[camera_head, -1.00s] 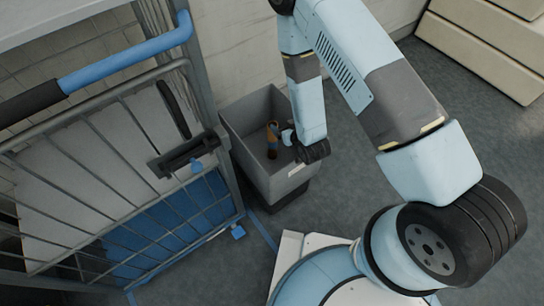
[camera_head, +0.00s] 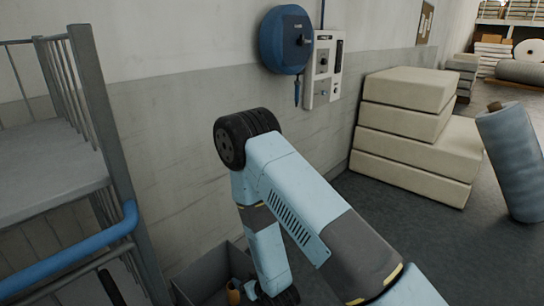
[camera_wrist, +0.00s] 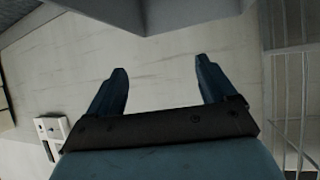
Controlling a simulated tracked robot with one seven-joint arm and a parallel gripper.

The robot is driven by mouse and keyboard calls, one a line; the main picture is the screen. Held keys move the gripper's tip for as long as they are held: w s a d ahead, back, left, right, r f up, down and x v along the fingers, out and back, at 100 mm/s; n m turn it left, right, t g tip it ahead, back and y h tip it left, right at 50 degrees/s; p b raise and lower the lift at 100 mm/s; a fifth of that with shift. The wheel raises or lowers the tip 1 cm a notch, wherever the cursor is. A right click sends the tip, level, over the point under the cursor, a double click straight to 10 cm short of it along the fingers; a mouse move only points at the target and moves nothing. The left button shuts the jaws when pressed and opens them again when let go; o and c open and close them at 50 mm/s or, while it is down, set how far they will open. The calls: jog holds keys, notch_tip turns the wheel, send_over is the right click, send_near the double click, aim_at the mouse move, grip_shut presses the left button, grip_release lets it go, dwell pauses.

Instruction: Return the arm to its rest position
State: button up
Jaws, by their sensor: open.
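My arm reaches across the head view from the bottom right up to a dark joint, then bends down towards a grey bin (camera_head: 200,277) at the bottom edge. The lower end of my arm is at or over the bin's right side, and my fingers are not clear there. In the wrist view my gripper (camera_wrist: 162,76) is open, its two dark blue fingers wide apart with nothing between them. A small orange-brown object (camera_head: 234,291) shows at the bin, partly cut off by the frame.
A grey metal cage trolley (camera_head: 95,130) with a blue handle (camera_head: 75,250) stands close on the left. A wall with a blue round device (camera_head: 285,40) is behind my arm. Cream slabs (camera_head: 410,140) are stacked at the right, beside a blue-grey roll (camera_head: 515,160). Dark floor between is clear.

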jog(key=w+d+r+m+h, duration=0.1)
jog(key=w+d+r, duration=0.25)
jog(key=r, duration=0.45)
jog(key=w+d+r+m+h, duration=0.1)
jog(key=w+d+r, duration=0.1)
jog(key=w+r, duration=0.45)
jog(key=s+d+r+m+g+h, duration=0.1)
jog(key=d+r, duration=0.4)
jog(key=r, duration=0.4)
jog(key=s+d+r+m+h, duration=0.1)
jog(key=s+d+r, duration=0.1)
jog(key=d+r, duration=0.5)
jog(key=s+d+r+m+g+h, duration=0.1)
jog(key=s+d+r, duration=0.35)
jog(key=r, duration=0.25)
jog(key=s+d+r+m+g+h, duration=0.1)
jog(key=s+d+r, duration=0.3)
jog(key=s+r, duration=0.3)
jog(key=s+d+r, duration=0.3)
jog(key=s, duration=0.4)
jog(key=s+d+r+m+g+h, duration=0.1)
jog(key=s+d+r, duration=0.2)
jog(key=s, duration=0.4)
jog(key=shift+s+d+r, duration=0.2)
jog(key=shift+s+r, duration=0.05)
jog(key=shift+r, duration=0.05)
